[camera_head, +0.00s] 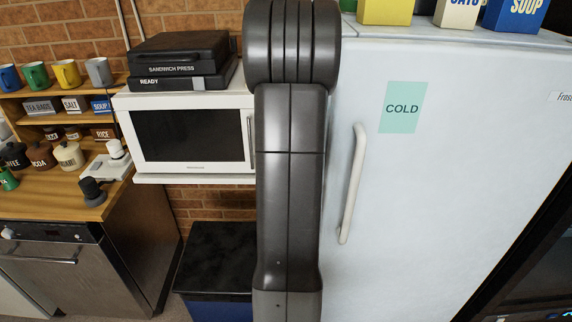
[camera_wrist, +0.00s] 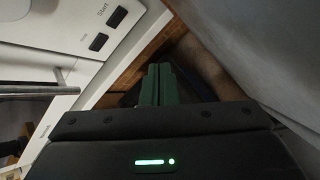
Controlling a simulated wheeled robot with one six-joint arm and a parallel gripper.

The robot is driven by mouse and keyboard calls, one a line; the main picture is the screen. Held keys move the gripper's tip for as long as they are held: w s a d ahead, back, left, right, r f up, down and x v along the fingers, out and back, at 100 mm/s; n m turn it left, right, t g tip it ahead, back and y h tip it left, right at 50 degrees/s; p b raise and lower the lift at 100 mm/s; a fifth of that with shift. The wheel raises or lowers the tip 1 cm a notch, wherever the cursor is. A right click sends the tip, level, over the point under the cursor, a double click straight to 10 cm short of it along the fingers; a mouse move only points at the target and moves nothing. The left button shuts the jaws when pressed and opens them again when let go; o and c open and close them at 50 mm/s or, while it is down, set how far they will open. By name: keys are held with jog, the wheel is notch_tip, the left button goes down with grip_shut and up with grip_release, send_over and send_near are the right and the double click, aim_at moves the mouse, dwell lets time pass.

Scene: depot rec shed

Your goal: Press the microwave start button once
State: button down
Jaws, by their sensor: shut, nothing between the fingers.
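The white microwave (camera_head: 190,172) stands on a shelf left of the fridge, with a dark window facing out. My arm hides its right end in the head view. In the wrist view the microwave panel (camera_wrist: 75,25) shows two dark buttons. The start button (camera_wrist: 116,17) is the one beside the word "Start"; a second button (camera_wrist: 98,41) is next to smaller lettering. My gripper (camera_wrist: 160,70) is shut and empty, its fingers to the right of and below the buttons in the picture, apart from the start button. The gripper is hidden in the head view.
The white fridge (camera_head: 450,170) stands close on the right, and its grey-white side (camera_wrist: 250,45) fills the wrist view's upper right. A narrow brick-backed gap lies between. The microwave handle (camera_wrist: 35,90) sticks out at left. A sandwich press (camera_head: 180,48) lies on top of the microwave.

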jog(key=w+p, duration=0.3)
jog(key=w, duration=0.3)
jog(key=shift+w, duration=0.35)
dwell(1.7)
jog(key=shift+w+p, duration=0.3)
jog(key=shift+w, duration=0.1)
